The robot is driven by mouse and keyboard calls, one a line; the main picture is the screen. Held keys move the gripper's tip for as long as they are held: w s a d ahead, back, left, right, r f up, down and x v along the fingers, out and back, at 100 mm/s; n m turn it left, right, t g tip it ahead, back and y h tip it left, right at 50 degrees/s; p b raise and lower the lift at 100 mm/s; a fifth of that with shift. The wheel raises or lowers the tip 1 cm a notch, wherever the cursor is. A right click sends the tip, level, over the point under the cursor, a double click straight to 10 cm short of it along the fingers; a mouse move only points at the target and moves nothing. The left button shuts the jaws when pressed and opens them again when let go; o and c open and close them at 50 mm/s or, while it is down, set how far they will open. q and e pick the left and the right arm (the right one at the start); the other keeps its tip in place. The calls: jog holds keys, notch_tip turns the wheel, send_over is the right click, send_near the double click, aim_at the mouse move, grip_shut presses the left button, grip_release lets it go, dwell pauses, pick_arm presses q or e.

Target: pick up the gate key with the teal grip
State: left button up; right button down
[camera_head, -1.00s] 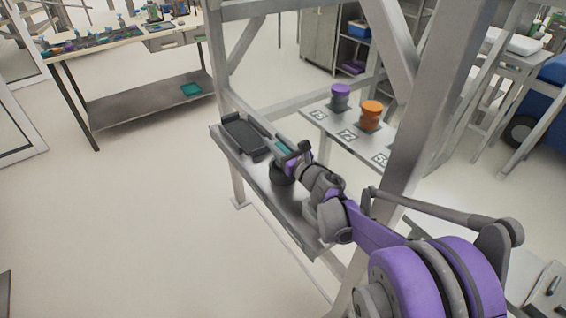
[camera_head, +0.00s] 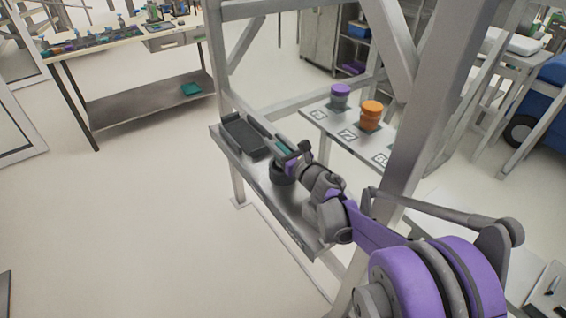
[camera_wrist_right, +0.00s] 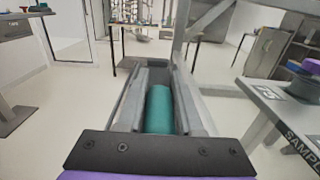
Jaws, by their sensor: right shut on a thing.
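The teal grip of the gate key (camera_wrist_right: 159,110) sits between the two fingers of my right gripper (camera_wrist_right: 160,100) in the right wrist view. In the head view the teal grip (camera_head: 284,146) shows as a small patch at the fingers, above a dark round holder (camera_head: 282,174) on a narrow metal shelf (camera_head: 270,200). My right gripper (camera_head: 290,150) is shut on the grip. The rest of the key is hidden by the fingers and wrist. My left gripper is not in view.
A metal frame post (camera_head: 420,130) stands close to my right arm. Purple (camera_head: 340,91) and orange (camera_head: 371,110) jars stand on a labelled side table behind. Open floor lies left.

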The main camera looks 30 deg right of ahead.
dwell(0.4)
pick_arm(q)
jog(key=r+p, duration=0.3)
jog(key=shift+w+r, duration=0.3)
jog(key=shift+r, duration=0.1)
pick_arm(e)
notch_tip(320, 180, up, 28)
pick_arm(q)
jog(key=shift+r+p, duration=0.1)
jog(key=shift+p, duration=0.2)
pick_arm(e)
jog(key=shift+r, duration=0.15)
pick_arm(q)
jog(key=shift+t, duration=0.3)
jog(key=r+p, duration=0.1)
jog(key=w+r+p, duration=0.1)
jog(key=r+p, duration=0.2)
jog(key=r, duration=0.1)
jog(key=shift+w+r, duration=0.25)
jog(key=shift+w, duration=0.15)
pick_arm(e)
notch_tip(320, 180, up, 6)
jog(key=shift+f, duration=0.15)
